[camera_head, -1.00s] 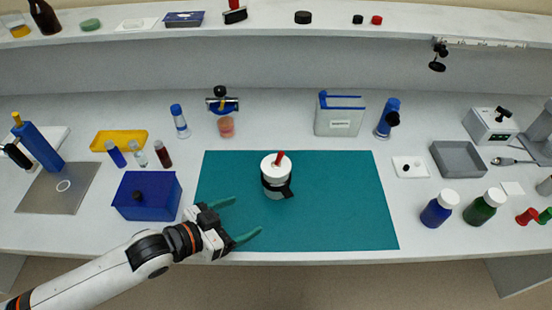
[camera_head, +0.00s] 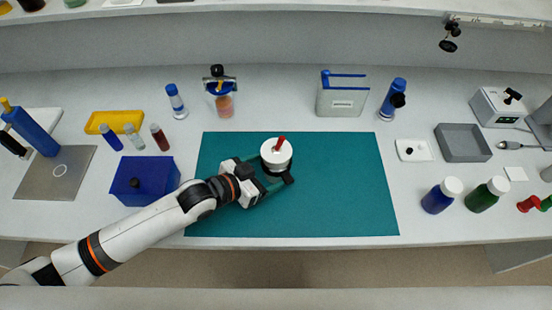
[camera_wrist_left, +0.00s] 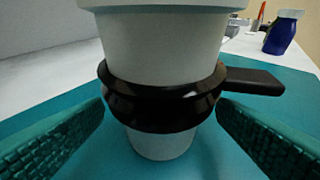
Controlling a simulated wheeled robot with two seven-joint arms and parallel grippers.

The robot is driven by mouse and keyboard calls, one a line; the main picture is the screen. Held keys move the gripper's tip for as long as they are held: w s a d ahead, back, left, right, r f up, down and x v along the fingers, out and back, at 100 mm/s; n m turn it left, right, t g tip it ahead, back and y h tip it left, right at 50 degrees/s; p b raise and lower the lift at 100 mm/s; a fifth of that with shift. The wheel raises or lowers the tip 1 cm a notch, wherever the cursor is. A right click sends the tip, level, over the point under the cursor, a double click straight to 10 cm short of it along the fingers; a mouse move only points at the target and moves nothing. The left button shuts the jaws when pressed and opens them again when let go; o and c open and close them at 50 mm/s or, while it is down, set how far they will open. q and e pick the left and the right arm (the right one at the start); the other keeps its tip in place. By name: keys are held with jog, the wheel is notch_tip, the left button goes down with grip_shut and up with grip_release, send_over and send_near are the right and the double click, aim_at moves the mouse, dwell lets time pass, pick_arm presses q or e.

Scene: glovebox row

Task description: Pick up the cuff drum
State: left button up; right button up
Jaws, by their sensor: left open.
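The cuff drum (camera_head: 277,152) stands upright on the teal mat (camera_head: 340,200). It is a white drum with a red peg on its lid and a black cuff with a side tab around its body. My left gripper (camera_head: 276,180) is at the drum, low on its near side. In the left wrist view the drum (camera_wrist_left: 155,50) fills the middle, with its black cuff (camera_wrist_left: 160,105) at finger height. The green fingers of my left gripper (camera_wrist_left: 160,128) stand open on either side of it, with gaps showing. My right gripper is not in view.
A blue box (camera_head: 145,180) stands just left of the mat, close to my left arm. Bottles (camera_head: 440,195) and a grey tray (camera_head: 462,143) stand to the right. A caddy (camera_head: 341,94) stands behind the mat. The mat's right part is clear.

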aim_at(276, 146)
pick_arm(q)
jog(key=x, duration=0.3)
jog(key=shift+w+d, duration=0.1)
jog(key=shift+d, duration=0.05)
jog(key=c, duration=1)
jog(key=shift+c, duration=0.2)
notch_tip(276, 146, up, 10)
jog(key=shift+f+b, duration=0.25)
jog(key=shift+b, duration=0.05)
jog(key=shift+f, duration=0.2)
jog(key=shift+f+b, duration=1.85)
jog(key=shift+f, duration=1.35)
jog(key=shift+a+f+b, duration=0.1)
jog(key=shift+f+b, duration=0.3)
jog(key=shift+f, duration=0.35)
jog(key=shift+a+f+b, duration=0.15)
jog(key=shift+f+b, duration=0.25)
jog(key=shift+f, duration=0.4)
